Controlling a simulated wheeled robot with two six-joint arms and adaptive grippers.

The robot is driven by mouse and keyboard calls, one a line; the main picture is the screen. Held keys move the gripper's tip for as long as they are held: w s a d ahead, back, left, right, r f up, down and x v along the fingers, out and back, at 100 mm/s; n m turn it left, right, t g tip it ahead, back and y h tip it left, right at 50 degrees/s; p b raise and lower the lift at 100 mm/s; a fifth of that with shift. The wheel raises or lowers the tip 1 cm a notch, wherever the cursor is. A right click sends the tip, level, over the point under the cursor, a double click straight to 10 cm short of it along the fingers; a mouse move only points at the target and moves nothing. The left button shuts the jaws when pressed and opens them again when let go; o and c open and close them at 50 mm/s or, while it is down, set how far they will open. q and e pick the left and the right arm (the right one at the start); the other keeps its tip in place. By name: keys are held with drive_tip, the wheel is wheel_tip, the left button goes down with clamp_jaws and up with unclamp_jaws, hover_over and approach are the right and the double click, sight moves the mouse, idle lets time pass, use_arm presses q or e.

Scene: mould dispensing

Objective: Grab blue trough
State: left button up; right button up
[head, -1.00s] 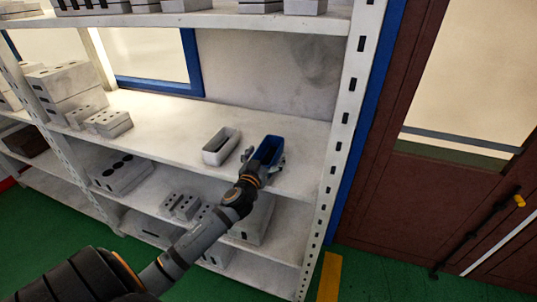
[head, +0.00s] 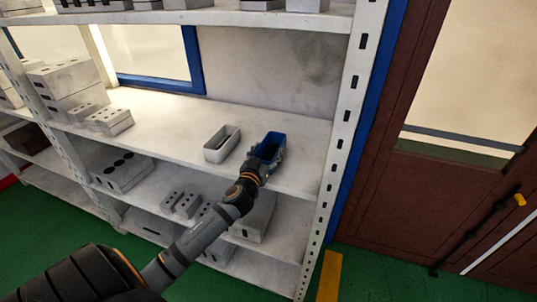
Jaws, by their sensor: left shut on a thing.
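The blue trough (head: 270,146) is at the middle shelf (head: 305,165), towards its right end. It is an open-topped box with a dark inside. My left gripper (head: 262,160) is at the trough's near end and is shut on it. The fingers partly hide that end. I cannot tell whether the trough still touches the shelf. A similar white trough (head: 222,143) stands on the shelf just left of the blue one, apart from it. My right gripper is not in view.
White perforated blocks (head: 108,121) stand on the same shelf at the left. More blocks (head: 182,204) fill the shelf below. A white slotted post (head: 345,130) bounds the shelf at the right, with a brown door (head: 410,205) beyond.

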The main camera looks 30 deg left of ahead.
use_arm(q)
drive_tip(key=shift+r, duration=0.5)
drive_tip(key=r, duration=0.3)
drive_tip(key=shift+s+b, duration=0.3)
drive_tip(key=shift+b, duration=0.05)
drive_tip(key=s+r, duration=0.1)
drive_tip(key=r, duration=0.1)
drive_tip(key=s+d+r, duration=0.1)
drive_tip(key=s+r, duration=0.1)
drive_tip(key=shift+s+d+r+p, duration=0.1)
drive_tip(key=shift+s+r+p, duration=0.1)
drive_tip(key=shift+p, duration=0.1)
drive_tip(key=s+d+r+p, duration=0.1)
drive_tip(key=s+p, duration=0.1)
drive_tip(key=s, duration=0.1)
drive_tip(key=s+d+r+p, duration=0.1)
drive_tip(key=s+r+p, duration=0.1)
drive_tip(key=s+p, duration=0.1)
drive_tip(key=s+d+r+p, duration=0.1)
drive_tip(key=s+p, duration=0.2)
drive_tip(key=shift+s+r, duration=0.2)
drive_tip(key=shift+r, duration=0.1)
drive_tip(key=shift+a, duration=0.1)
